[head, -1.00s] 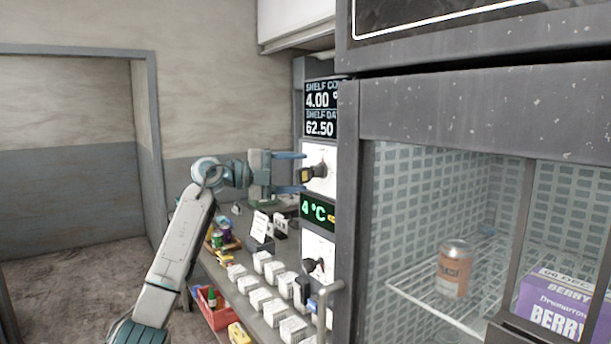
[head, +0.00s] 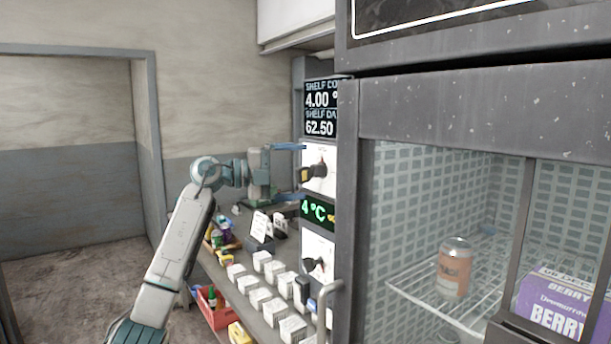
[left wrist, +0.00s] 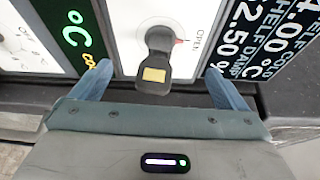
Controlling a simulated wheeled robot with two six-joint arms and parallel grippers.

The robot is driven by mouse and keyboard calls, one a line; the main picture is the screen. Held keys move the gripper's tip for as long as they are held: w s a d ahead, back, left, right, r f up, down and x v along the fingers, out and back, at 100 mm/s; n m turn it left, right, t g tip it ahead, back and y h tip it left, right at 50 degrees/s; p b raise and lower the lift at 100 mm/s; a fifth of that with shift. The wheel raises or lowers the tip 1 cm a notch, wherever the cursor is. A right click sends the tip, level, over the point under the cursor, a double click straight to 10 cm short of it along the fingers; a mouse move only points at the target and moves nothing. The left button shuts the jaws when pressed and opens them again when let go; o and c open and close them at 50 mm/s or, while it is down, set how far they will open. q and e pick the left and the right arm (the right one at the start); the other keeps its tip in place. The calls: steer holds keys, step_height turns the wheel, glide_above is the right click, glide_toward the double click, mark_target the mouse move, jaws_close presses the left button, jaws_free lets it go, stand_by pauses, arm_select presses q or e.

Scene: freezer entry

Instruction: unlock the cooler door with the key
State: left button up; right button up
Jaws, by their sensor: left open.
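A black key (head: 312,172) with a yellow patch sits in the upper white lock plate (head: 321,156) beside the cooler. In the left wrist view the key (left wrist: 157,52) stands on the plate near the word OPEN and a small red mark. My left gripper (left wrist: 158,70) is open, with one finger on each side of the key and gaps between. In the head view the left gripper (head: 303,169) reaches the plate from the left. The cooler door (head: 349,220) is at the right and looks shut. My right gripper is not in view.
A lower white plate (head: 318,248) carries another black knob or key. A green 4 °C display (head: 317,213) sits between the plates. The doorway at left is clear.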

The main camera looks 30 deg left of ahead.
arm_select(q)
steer(key=shift+s+a+f+b, duration=0.1)
steer(key=shift+s+a+b, duration=0.15)
steer(key=shift+s, duration=0.25)
steer(key=shift+s+a+b, duration=0.2)
steer(key=shift+s+b, duration=0.05)
steer(key=shift+s, duration=0.25)
steer(key=s+a+b, duration=0.2)
steer(key=s+b, duration=0.1)
steer(key=s, duration=0.3)
steer(key=shift+a+b, duration=0.25)
steer(key=shift+b, duration=0.15)
stand_by(0.8)
